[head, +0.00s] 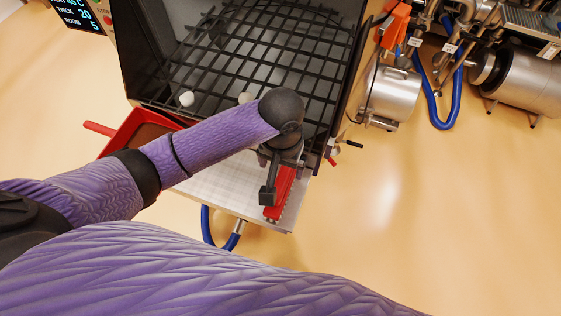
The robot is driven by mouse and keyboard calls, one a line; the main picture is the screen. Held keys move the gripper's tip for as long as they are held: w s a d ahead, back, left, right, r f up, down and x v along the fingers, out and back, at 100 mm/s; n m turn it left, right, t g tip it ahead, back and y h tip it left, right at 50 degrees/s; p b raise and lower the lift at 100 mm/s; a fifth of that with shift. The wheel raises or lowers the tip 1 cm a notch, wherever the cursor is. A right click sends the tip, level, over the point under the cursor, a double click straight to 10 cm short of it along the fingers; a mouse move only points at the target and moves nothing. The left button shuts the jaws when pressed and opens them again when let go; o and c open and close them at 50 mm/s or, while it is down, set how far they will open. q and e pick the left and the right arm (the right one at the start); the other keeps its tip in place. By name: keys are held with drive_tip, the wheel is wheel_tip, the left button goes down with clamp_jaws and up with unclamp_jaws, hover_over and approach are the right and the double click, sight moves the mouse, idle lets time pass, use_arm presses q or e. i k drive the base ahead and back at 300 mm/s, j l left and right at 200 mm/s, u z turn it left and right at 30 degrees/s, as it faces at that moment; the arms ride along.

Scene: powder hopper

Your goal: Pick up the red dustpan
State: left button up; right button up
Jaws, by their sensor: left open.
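The red dustpan (127,133) lies at the left, by the front left corner of the black hopper, with its handle pointing left. It has a brown inside, and my left arm hides part of it. My left gripper (273,188) is open, to the right of the dustpan and apart from it. It is over a narrow red object (284,193), perhaps a brush, at the right end of the pale shelf. The gripper hides part of that object, and I cannot tell whether they touch. My right gripper is not in view.
The hopper's black grid (250,55) is behind my left arm, with a white lump (186,98) on it. The pale shelf (217,193) fronts the hopper. A metal motor (391,97) is at its right. Blue hoses and metal cylinders stand at upper right. The floor at right is clear.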

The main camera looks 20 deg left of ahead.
sight(143, 125)
drive_tip(key=u, duration=1.95)
